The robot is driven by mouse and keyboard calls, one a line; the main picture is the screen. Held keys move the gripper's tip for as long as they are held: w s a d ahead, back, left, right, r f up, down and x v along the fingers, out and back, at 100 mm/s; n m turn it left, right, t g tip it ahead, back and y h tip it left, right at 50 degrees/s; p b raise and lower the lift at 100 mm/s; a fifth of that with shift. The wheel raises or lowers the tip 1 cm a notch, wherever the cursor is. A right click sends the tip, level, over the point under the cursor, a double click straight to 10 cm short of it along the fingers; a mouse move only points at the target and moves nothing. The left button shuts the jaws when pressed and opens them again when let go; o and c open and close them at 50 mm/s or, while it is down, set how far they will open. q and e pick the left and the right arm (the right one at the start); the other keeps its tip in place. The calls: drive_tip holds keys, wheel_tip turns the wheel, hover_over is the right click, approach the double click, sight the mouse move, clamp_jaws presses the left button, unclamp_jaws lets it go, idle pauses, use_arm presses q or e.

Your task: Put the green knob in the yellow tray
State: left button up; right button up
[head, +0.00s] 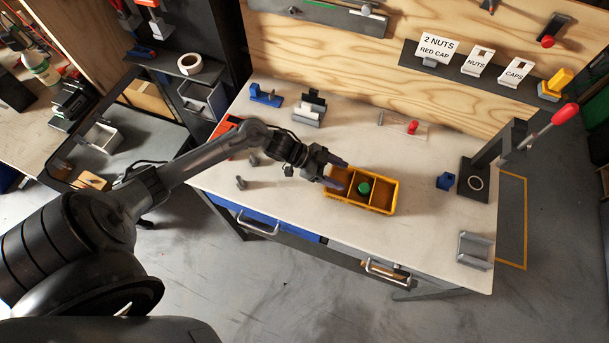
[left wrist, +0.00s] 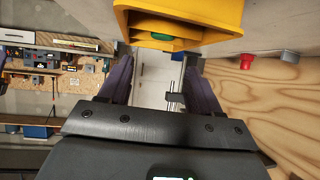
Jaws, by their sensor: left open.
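The green knob (head: 364,188) lies inside the yellow tray (head: 380,211), in its middle compartment. The tray stands on the white workbench. My left gripper (head: 343,175) is open and empty at the tray's left end, with its fingers reaching toward the tray. In the left wrist view, the tray (left wrist: 215,13) is at the top, beyond the open fingers (left wrist: 157,57), and part of the green knob (left wrist: 174,44) shows inside it. The wrist view shows nothing between the fingers. My right gripper is not in view.
A blue part (head: 445,181) and a press with a red-tipped lever (head: 473,178) stand right of the tray. A grey holder (head: 475,250) is at the front right. Small grey parts (head: 240,183) lie left. A red part (head: 412,127) lies behind. The bench between tray and blue part is clear.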

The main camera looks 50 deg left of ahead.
sight(340, 200)
use_arm(q)
drive_tip(key=d+y, duration=0.1)
drive_tip(key=s+d+f+y, duration=0.1)
drive_tip(key=d, duration=0.1)
drive_tip(key=d+n+t, duration=0.1)
drive_tip(key=shift+s+d+f+y, duration=0.25)
drive_tip(key=shift+s+f+y, duration=0.15)
drive_tip(key=s+n+y, duration=0.1)
drive_tip(key=s+d+n+y, duration=0.1)
drive_tip(key=s+y, duration=0.1)
drive_tip(key=shift+s+d+r, duration=0.1)
drive_tip(key=shift+s+r, duration=0.1)
drive_tip(key=shift+s, duration=0.05)
drive_tip(key=s+a+r+n+g+y, duration=0.1)
drive_tip(key=s+n+g, duration=0.1)
drive_tip(key=s, duration=0.6)
drive_tip(key=s+r+n+g+y, duration=0.2)
drive_tip(key=s+n+g, duration=0.1)
drive_tip(key=s, duration=0.5)
drive_tip(key=shift+s+a+r+n+y, duration=0.25)
drive_tip(key=shift+a+n+y, duration=0.05)
drive_tip(key=shift+a+n, duration=0.1)
wheel_tip(340, 200, up, 23)
drive_tip(key=p, duration=2.3)
